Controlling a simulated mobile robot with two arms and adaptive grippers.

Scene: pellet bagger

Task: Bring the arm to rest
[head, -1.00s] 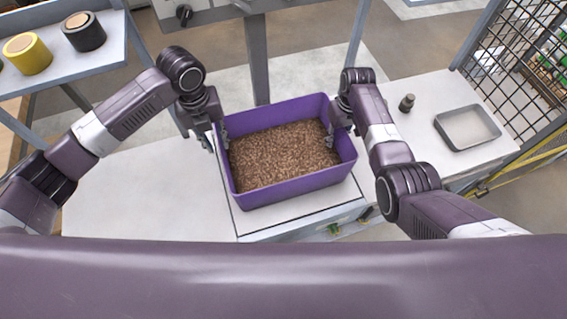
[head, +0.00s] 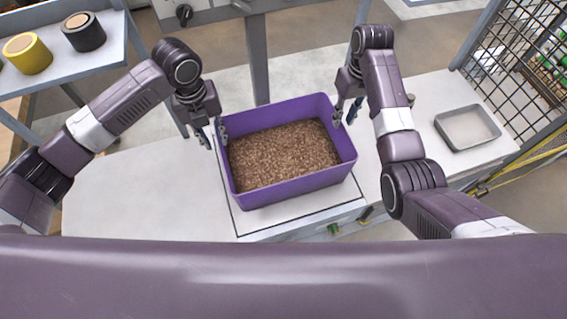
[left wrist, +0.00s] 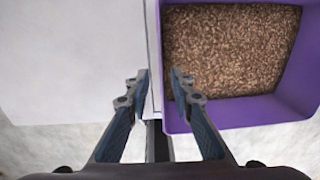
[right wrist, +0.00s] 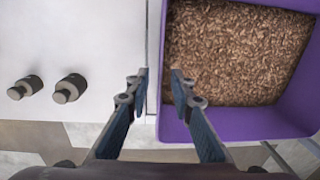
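My left gripper (head: 211,132) is open and empty at the left end of the purple bin (head: 290,188). In the left wrist view its fingers (left wrist: 160,82) stand apart over the bin's wall (left wrist: 245,112). My right gripper (head: 346,112) is open and empty at the bin's right end. In the right wrist view its fingers (right wrist: 160,82) stand apart over the bin's wall (right wrist: 240,122). The bin holds brown pellets (head: 280,152) and rests on the white worktop.
A metal tray (head: 467,127) lies on the worktop (head: 140,190) at the right. Dark weights (right wrist: 70,88) stand near the right gripper. A shelf at the upper left holds a yellow roll (head: 27,54) and a black roll (head: 84,32). A mesh fence (head: 520,60) stands at the right.

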